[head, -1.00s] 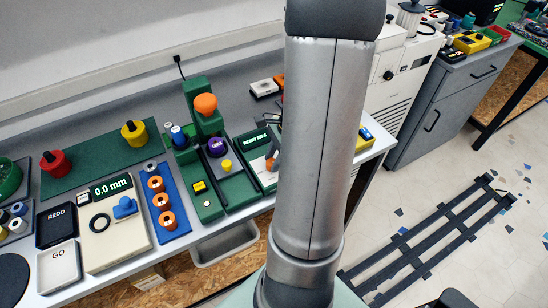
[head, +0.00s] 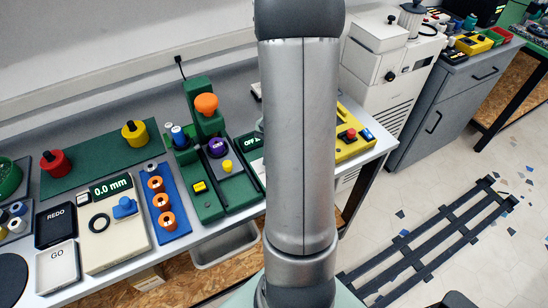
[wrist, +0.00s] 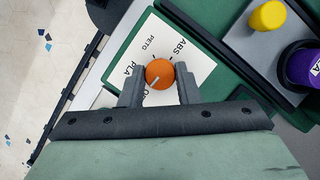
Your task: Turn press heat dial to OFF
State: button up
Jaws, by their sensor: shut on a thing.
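The orange heat dial (wrist: 159,73) sits on a white panel (wrist: 190,69) with a green border in the wrist view. The panel carries PLA, PETG and ABS labels, plus a partly hidden label at the lower left. The dial's white mark points lower left, toward that partly hidden label. My gripper (wrist: 159,88) is shut on the dial, one dark finger on each side of it. In the head view my arm hides the dial and gripper. The panel's small display (head: 251,141) shows partly there and begins with "OFF".
A green station (head: 209,185) holds a purple spool (head: 217,148) and a yellow button (head: 226,167), close beside the panel. A yellow box with a red button (head: 348,135) stands right of my arm.

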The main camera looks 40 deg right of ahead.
jog(key=shift+n, duration=0.4)
jog(key=o, duration=1)
jog(key=shift+c, duration=0.2)
jog(key=b+v, duration=0.1)
jog(key=v, duration=1.6)
jog(key=shift+w+r, duration=0.2)
jog(key=shift+r, duration=0.05)
jog(key=shift+a, duration=0.1)
jog(key=s+a+n+h, duration=0.2)
jog(key=a+n, duration=0.3)
jog(key=a, duration=1)
jog(key=s+a+f+n+t+h, duration=0.1)
jog(key=s+a+f+n, duration=0.1)
jog(key=s+a+n, duration=0.1)
jog(key=s+a+f+n+t+h, duration=0.1)
jog(key=s+a+f+n, duration=0.2)
jog(key=s+a, duration=0.3)
jog(key=a, duration=0.2)
jog(key=shift+a+f+n+t, duration=0.3)
jog(key=shift+t, duration=0.1)
